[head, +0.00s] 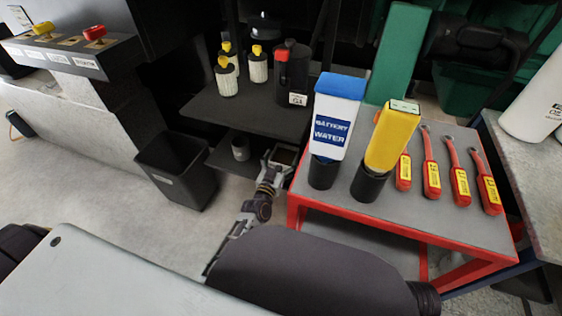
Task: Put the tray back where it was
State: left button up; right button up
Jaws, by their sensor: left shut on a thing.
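A small grey tray (270,157) with a brownish inside shows in the head view, low beside the left side of the red cart. My left gripper (275,172) is shut on its near edge. The tray is at about the height of the lower shelf (225,160) of the dark rack, at that shelf's right end. I cannot tell whether it touches the shelf. The gripper's fingertips are small and partly hidden by the tray. My right gripper is not in view.
The red cart (440,243) stands close on the right, bearing a battery water bottle (338,115), a yellow bottle (392,138) and several red-handled wrenches (431,178).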

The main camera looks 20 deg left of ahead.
pick_arm(q)
jog(key=o, duration=1.1)
jog(key=shift+f, duration=0.1)
jog(key=shift+s, duration=0.1)
